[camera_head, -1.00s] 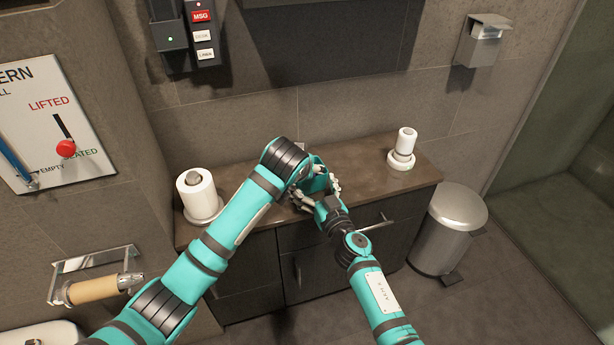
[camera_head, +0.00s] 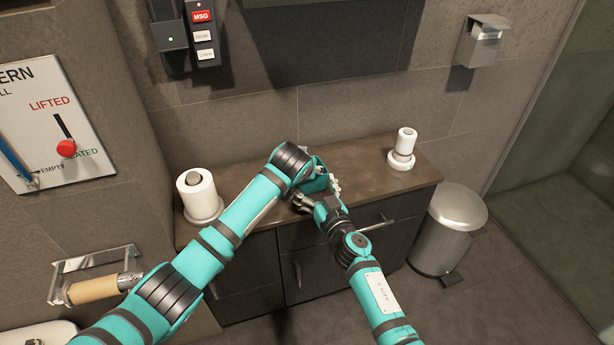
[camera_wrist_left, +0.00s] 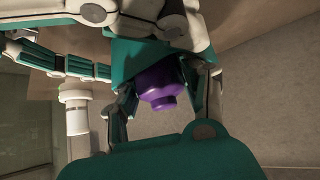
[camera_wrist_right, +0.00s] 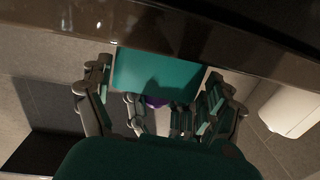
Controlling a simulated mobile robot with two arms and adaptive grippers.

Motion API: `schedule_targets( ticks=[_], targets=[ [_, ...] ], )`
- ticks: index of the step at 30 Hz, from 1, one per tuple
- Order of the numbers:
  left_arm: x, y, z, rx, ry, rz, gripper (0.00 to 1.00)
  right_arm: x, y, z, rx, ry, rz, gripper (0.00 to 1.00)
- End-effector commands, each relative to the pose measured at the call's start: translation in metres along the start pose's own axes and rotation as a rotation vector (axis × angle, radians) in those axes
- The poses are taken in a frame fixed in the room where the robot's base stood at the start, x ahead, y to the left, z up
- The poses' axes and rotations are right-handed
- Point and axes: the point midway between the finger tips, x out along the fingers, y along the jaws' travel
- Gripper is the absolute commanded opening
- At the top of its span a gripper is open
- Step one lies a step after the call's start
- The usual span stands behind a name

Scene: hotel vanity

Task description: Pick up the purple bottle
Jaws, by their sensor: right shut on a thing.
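The purple bottle (camera_wrist_left: 158,84) shows in the left wrist view between the two grippers, and a small purple part shows in the right wrist view (camera_wrist_right: 156,101). In the head view the arms and grippers hide it. My right gripper (camera_head: 318,197) is shut on the bottle over the counter's front edge. My left gripper (camera_wrist_left: 165,105) has its fingers spread on both sides of the bottle, with gaps visible beside it. The two grippers face each other closely; whether they touch is unclear.
The brown counter (camera_head: 370,160) carries a white roll on a holder (camera_head: 198,195) at left and a white container (camera_head: 402,150) at right. A metal bin (camera_head: 450,228) stands right of the cabinet. The counter's middle right is clear.

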Motion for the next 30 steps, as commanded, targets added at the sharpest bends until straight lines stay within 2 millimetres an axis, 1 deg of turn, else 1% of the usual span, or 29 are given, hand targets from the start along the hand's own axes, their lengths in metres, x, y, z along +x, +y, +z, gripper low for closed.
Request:
schedule_targets(
  ticks=[1, 6, 8, 17, 20, 23, 30],
  targets=[
    [0.002, -0.002, 0.004, -0.001, -0.008, -0.003, 0.28, 0.000, 0.001, -0.001, 0.002, 0.002, 0.002, 0.57],
    [0.002, -0.001, 0.004, -0.001, -0.009, -0.003, 0.06, 0.000, 0.001, -0.001, 0.002, 0.002, 0.002, 0.57],
    [0.002, -0.001, 0.004, -0.001, -0.009, -0.003, 0.00, 0.000, 0.001, -0.001, 0.002, 0.002, 0.002, 0.57],
    [0.001, -0.001, 0.003, -0.001, -0.008, -0.002, 0.00, 0.001, 0.001, -0.002, 0.001, 0.003, 0.002, 0.57],
    [-0.004, 0.000, -0.002, -0.001, -0.006, -0.001, 0.00, 0.001, 0.001, -0.002, 0.001, 0.003, 0.003, 0.57],
    [-0.015, 0.001, -0.015, -0.001, -0.002, 0.001, 0.00, 0.000, 0.001, -0.002, 0.001, 0.002, 0.002, 0.57],
    [-0.051, 0.003, -0.051, 0.001, 0.002, 0.002, 0.00, 0.000, 0.001, -0.001, 0.000, 0.001, 0.001, 0.57]
  ],
)
